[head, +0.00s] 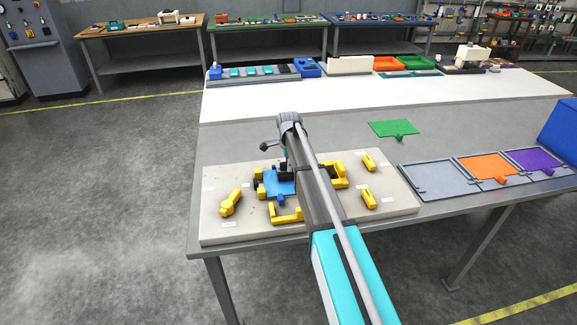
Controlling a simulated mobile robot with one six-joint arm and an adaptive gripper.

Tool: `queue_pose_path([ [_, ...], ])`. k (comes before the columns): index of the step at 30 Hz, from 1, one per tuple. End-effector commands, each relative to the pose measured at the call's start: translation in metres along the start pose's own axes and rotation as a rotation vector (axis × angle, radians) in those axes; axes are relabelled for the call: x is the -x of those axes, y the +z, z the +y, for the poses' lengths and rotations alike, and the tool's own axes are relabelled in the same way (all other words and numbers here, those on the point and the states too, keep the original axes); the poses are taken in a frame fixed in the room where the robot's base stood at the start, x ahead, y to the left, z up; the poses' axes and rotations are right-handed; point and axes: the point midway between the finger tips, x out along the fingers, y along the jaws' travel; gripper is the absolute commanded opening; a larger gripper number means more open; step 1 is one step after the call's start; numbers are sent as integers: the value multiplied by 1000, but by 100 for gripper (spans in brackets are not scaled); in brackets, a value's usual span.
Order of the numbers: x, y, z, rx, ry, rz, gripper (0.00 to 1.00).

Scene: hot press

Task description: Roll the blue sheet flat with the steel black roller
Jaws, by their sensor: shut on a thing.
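The blue sheet (278,186) lies in the middle of the pale board (215,196), among yellow blocks. My gripper (285,166) points down over the sheet's back right part. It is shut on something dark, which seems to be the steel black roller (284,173). My arm crosses in front and hides the sheet's right side and part of the roller. I cannot tell whether the roller touches the sheet.
Yellow clamps (231,203) and a yellow corner bracket (286,216) stand around the sheet. A green plate (393,128) lies behind the board. A grey, orange and purple panel tray (433,181) is at right, near a blue bin (561,135). The white back strip is mostly clear.

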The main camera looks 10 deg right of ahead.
Motion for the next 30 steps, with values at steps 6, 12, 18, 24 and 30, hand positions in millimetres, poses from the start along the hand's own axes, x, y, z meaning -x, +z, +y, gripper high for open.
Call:
queue_pose_path([
  [6,-2,0,-11,0,0,0,0],
  [12,-3,0,-18,0,0,0,0],
  [18,-3,0,-18,0,0,0,0],
  [24,-3,0,-18,0,0,0,0],
  [30,-2,0,-12,0,1,0,0],
])
